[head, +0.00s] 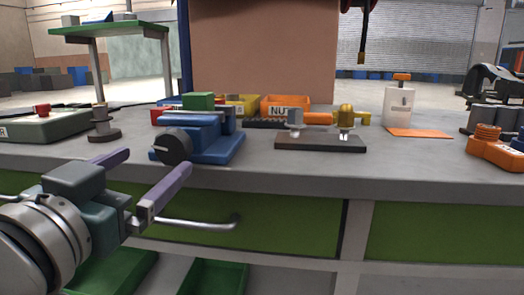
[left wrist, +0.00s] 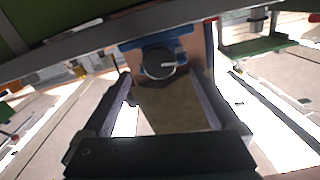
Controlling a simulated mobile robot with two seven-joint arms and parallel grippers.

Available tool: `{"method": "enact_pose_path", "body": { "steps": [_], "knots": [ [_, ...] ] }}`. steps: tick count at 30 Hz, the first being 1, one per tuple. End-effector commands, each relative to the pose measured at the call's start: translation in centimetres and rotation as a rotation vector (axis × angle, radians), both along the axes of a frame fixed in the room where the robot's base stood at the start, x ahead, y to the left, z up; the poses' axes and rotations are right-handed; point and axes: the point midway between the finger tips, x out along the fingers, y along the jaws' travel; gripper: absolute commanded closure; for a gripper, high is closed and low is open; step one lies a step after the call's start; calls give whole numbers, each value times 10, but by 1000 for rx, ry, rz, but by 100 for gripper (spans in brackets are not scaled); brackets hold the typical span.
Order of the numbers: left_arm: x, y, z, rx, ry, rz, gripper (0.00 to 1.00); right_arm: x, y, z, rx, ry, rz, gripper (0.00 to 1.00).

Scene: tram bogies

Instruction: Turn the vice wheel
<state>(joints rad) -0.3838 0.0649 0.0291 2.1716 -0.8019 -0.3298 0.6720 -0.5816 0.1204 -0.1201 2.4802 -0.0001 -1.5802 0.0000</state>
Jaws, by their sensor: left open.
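The blue vice (head: 218,148) stands on the grey workbench near its front edge. Its dark round wheel (head: 174,146) faces the front of the bench. In the left wrist view the wheel (left wrist: 160,63) shows as a dark disc with a pale bar on it, below the blue vice body (left wrist: 183,46). My left gripper (head: 138,174) is open and empty in front of the bench, lower than the wheel and apart from it. In the left wrist view its two fingers (left wrist: 163,88) spread on either side below the wheel. My right gripper is not in view.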

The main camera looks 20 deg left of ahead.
Motion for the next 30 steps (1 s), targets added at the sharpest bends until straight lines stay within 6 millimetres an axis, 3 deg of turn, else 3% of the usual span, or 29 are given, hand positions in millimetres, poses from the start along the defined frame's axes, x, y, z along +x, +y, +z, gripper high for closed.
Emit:
{"method": "enact_pose_path", "body": {
  "steps": [3,10,23,30],
  "knots": [
    [23,5,2,4,-3,-2,4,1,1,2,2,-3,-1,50],
    [55,12,0,1,0,-3,4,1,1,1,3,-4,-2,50],
    [65,15,-1,-1,2,-3,4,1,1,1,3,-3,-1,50],
    [65,15,-1,-1,2,-3,31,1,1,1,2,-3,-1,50]
  ]
}}
